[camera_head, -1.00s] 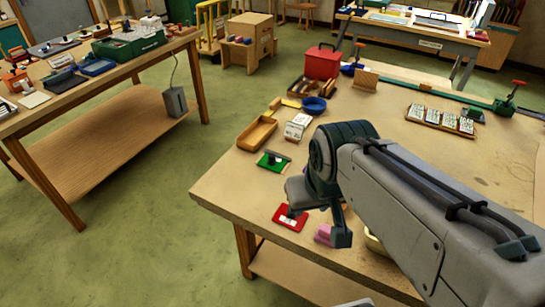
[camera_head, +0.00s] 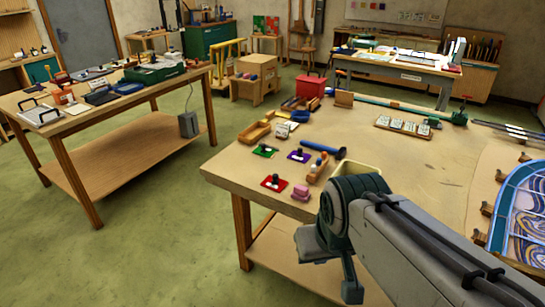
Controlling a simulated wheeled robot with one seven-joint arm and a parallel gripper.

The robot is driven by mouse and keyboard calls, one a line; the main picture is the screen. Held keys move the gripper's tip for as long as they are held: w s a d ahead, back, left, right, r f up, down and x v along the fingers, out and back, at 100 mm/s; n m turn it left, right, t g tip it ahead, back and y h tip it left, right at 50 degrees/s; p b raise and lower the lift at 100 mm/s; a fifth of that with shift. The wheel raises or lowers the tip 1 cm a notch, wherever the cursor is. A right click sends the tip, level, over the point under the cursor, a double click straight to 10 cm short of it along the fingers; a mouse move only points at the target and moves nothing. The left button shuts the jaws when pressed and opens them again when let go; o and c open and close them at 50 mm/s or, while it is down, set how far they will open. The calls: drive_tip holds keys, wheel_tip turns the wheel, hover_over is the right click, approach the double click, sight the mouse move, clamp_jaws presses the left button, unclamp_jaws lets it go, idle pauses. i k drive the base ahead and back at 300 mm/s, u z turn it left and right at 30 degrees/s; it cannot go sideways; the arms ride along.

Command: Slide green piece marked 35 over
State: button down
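A small green piece (camera_head: 265,150) lies flat near the left edge of the wooden workbench (camera_head: 228,172), with a dark knob and a pale patch on it. Its number is too small to read. My gripper (camera_head: 333,277) hangs in front of the bench's near edge, lower in the picture and to the right of the green piece, well apart from it. One finger shows clearly at its right end, set wide; the other is mostly hidden. Nothing shows held.
Near the green piece lie a purple piece (camera_head: 298,156), a red piece (camera_head: 274,183), a pink block (camera_head: 300,193) and a wooden tray (camera_head: 254,133). A blue cylinder (camera_head: 330,151) lies right of them. A leaded panel (camera_head: 528,215) is at the right. The bench's middle is clear.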

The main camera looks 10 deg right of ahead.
sight(261, 150)
drive_tip(key=u, duration=0.75)
drive_tip(key=i, duration=1.3)
drive_tip(key=z, duration=0.75)
drive_tip(key=i, duration=0.65)
drive_tip(key=z, duration=0.6)
